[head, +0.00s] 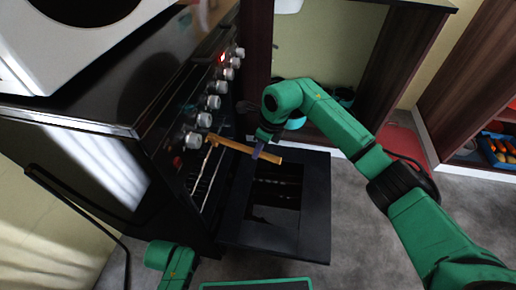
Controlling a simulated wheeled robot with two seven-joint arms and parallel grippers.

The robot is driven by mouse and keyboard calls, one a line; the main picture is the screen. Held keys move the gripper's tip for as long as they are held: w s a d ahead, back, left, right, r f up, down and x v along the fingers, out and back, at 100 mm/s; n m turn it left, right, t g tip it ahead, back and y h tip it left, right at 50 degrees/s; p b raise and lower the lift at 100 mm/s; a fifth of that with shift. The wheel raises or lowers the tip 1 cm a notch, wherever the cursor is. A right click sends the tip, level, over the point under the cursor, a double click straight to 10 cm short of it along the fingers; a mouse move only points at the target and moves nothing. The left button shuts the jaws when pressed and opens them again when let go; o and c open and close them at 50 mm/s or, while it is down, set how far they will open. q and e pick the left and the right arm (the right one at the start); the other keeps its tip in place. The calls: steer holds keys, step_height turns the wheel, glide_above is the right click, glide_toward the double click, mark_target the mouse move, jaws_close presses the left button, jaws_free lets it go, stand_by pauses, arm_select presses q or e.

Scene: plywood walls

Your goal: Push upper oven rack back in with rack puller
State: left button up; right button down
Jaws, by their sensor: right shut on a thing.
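A black oven (110,80) stands on the left with its door (312,200) folded down open. The edge of an oven rack (208,172) shows in the oven opening below the knobs. My right gripper (257,151) is shut on the wooden rack puller (232,145), over the open door. The puller's left end is close to the oven front, at the rack's upper part; I cannot tell whether it touches the rack. Most of the rack is hidden inside the oven. My left gripper is not in view; only a green part of my left arm shows at the bottom.
A white appliance (75,40) sits on top of the oven. Several knobs (214,101) line the oven's front. Behind are an open cabinet with teal pots (344,96) and a dark wooden shelf with a blue crate (497,148). Grey floor (370,240) is clear right of the door.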

arm_select(q)
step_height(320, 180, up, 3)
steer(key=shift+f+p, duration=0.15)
steer(key=shift+p, duration=1.05)
arm_select(e)
steer(key=s+d+r, duration=0.2)
steer(key=d, duration=0.5)
steer(key=shift+d, duration=0.25)
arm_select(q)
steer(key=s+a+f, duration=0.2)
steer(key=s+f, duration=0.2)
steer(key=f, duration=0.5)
arm_select(e)
steer(key=s+d+n+g+h, duration=0.1)
steer(key=s+d+n+g, duration=0.15)
steer(key=s+n, duration=0.65)
steer(key=s+d+n+g+h, duration=0.2)
steer(key=s+d+n, duration=0.15)
steer(key=n, duration=1.15)
arm_select(q)
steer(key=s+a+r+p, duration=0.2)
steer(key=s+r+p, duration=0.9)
steer(key=p, duration=0.9)
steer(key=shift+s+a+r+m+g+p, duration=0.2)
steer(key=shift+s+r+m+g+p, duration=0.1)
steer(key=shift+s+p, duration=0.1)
arm_select(e)
step_height(320, 180, up, 19)
steer(key=shift+w+d, duration=0.15)
steer(key=shift+d, duration=0.2)
